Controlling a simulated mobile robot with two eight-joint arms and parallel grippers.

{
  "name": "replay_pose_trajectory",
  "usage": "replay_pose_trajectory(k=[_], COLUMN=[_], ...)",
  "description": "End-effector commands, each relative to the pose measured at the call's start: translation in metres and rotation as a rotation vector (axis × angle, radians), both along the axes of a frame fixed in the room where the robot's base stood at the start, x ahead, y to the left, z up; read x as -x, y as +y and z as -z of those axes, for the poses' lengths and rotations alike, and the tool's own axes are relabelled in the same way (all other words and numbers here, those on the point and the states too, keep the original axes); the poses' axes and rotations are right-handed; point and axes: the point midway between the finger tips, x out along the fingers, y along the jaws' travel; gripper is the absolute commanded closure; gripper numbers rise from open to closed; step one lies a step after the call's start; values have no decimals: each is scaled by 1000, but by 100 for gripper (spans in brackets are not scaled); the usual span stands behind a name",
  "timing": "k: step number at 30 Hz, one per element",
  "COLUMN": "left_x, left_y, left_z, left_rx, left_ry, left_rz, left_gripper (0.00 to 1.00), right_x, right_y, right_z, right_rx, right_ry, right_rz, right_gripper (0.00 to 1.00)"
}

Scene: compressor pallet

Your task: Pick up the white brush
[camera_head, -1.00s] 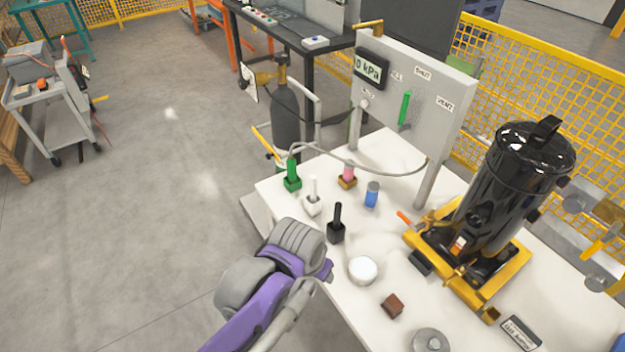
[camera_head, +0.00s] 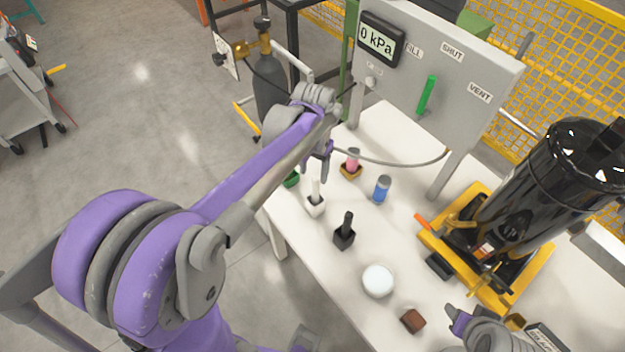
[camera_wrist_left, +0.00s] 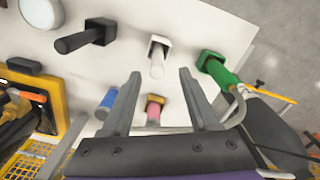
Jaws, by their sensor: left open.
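The white brush (camera_head: 316,190) stands upright in a white square holder (camera_head: 315,208) near the left edge of the white table. It also shows in the left wrist view (camera_wrist_left: 157,62), just past the fingertips. My left gripper (camera_head: 322,165) hangs above the table by the brush, apart from it. In the left wrist view its two fingers (camera_wrist_left: 160,76) are spread with nothing gripped between them. Part of my right gripper (camera_head: 462,322) shows at the lower right edge of the table; its jaws cannot be made out.
A green brush (camera_wrist_left: 217,70) and a black brush (camera_head: 346,225) stand in holders on either side. A pink item (camera_head: 353,158), a blue cylinder (camera_head: 381,190) and a white disc (camera_head: 378,280) are close by. A hose (camera_head: 395,163) runs behind; a black tank (camera_head: 555,185) stands right.

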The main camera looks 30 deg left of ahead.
Motion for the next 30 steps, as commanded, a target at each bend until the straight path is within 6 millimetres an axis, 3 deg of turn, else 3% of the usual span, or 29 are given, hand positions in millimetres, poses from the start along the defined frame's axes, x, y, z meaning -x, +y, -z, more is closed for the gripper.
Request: replay_pose_trajectory(k=[12,17,24,30], left_x=[-2,-2,-5,-5], left_y=[0,0,-3,-3], left_z=[52,62,97,109], left_rx=[1,1,1,1], left_ry=[6,6,6,5], left_rz=[0,1,0,0], left_gripper=[40,40,40,40], right_x=[2,2,2,3], right_y=[0,0,0,0], right_z=[6,7,7,8], right_rx=[0,0,0,0], right_ry=[3,4,4,4], right_rz=[0,0,0,0], right_gripper=[50,50,50,50])
